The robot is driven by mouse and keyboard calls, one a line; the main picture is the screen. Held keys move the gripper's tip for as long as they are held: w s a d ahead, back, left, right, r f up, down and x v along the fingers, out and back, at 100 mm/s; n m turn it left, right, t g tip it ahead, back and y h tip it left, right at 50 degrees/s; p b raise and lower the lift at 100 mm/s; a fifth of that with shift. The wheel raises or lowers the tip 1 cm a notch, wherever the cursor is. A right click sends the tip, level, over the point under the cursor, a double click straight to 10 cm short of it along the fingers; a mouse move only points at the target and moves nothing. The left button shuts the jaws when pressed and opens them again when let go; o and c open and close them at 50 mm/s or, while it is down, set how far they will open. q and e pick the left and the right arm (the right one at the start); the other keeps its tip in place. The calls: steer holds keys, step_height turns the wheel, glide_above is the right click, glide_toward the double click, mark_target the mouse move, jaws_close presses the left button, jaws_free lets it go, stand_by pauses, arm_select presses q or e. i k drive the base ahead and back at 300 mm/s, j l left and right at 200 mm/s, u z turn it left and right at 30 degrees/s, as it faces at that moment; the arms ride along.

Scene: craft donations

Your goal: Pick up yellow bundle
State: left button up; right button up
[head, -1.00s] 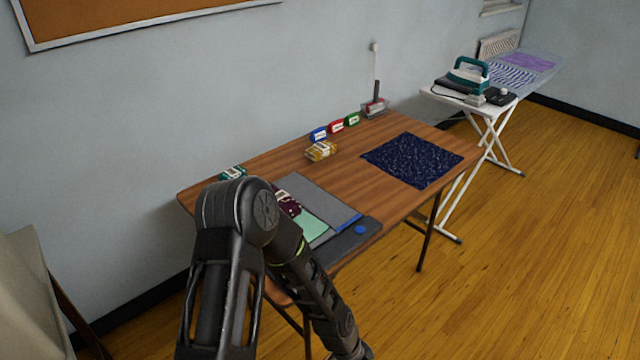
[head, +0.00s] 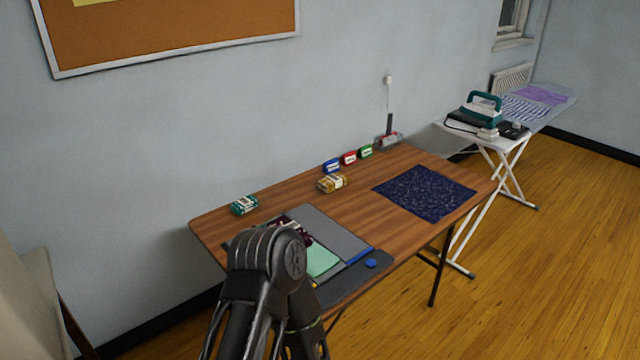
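The yellow bundle (head: 332,183) lies on the wooden table, left of the dark blue patterned cloth and in front of the blue and red items. It has a pale band around it. One of my arms stands in front of the table's near left part, its dark elbow covering some of the table edge. No gripper shows in the head view. Nothing touches the yellow bundle except the table.
The wooden table (head: 281,210) also bears a teal bundle (head: 244,204), blue (head: 331,166), red (head: 349,158) and green (head: 365,151) items, a grey folder (head: 335,231) and the dark blue cloth (head: 425,192). A teal iron (head: 484,107) stands on a white stand at right.

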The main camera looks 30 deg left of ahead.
mark_target(331, 183)
steer(key=i+l+u, duration=0.25)
steer(key=u, duration=0.15)
steer(key=i+l+u, duration=0.2)
steer(key=l+u, duration=0.2)
steer(key=i+l, duration=0.15)
steer(key=l, duration=0.25)
steer(key=i+l+u, duration=0.1)
steer(key=l, duration=0.25)
steer(key=i+l, duration=0.15)
steer(key=l, duration=0.25)
steer(key=i+l, duration=0.15)
steer(key=l, duration=0.25)
steer(key=i+l+u, duration=0.1)
steer(key=l, duration=0.25)
steer(key=i+l, duration=0.15)
steer(key=l, duration=0.25)
steer(key=i+l+u, duration=0.1)
steer(key=l, duration=0.3)
